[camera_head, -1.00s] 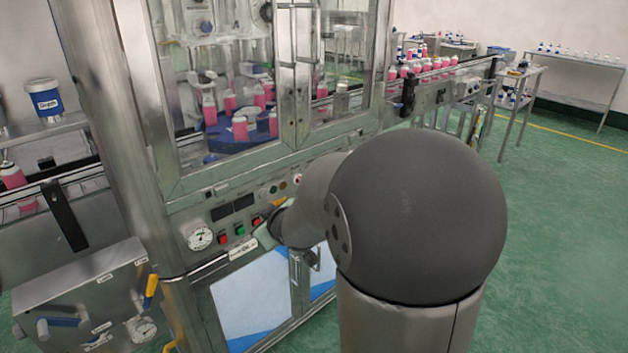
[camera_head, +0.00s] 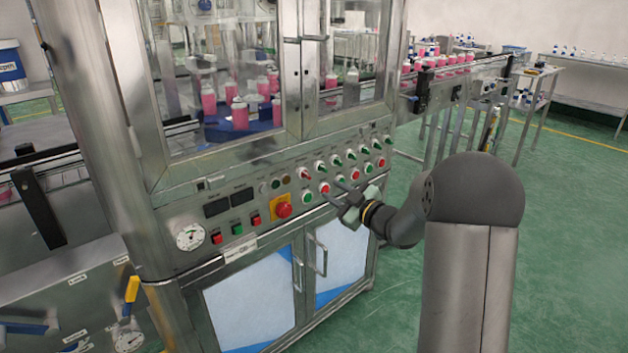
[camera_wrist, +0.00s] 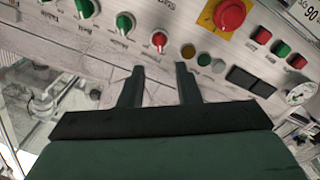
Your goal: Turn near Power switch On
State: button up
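The control panel (camera_head: 240,205) has an upper row of turn switches. A red-knobbed switch (camera_head: 304,173) is at the left end of that row, followed by several green-knobbed ones (camera_head: 337,160). I take the red knob as the power switch, but its label is too small to read. In the wrist view the red knob (camera_wrist: 160,41) lies just beyond my fingers, roughly in line with the gap, beside a green knob (camera_wrist: 124,23). My gripper (camera_wrist: 158,82) is open and empty, its fingers apart from the knob. In the head view my gripper (camera_head: 331,190) is right of and below the red knob.
A red mushroom button (camera_head: 283,209) on a yellow plate sits below and left of the switches. It also shows in the wrist view (camera_wrist: 230,14). Push buttons (camera_head: 237,229) and a gauge (camera_head: 190,237) are further left. Cabinet door handles (camera_head: 319,257) stick out below.

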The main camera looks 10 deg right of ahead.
aim_at(309, 177)
jog(key=x, duration=0.9)
jog(key=shift+w+a, duration=0.1)
jog(key=shift+w, duration=0.25)
grip_shut()
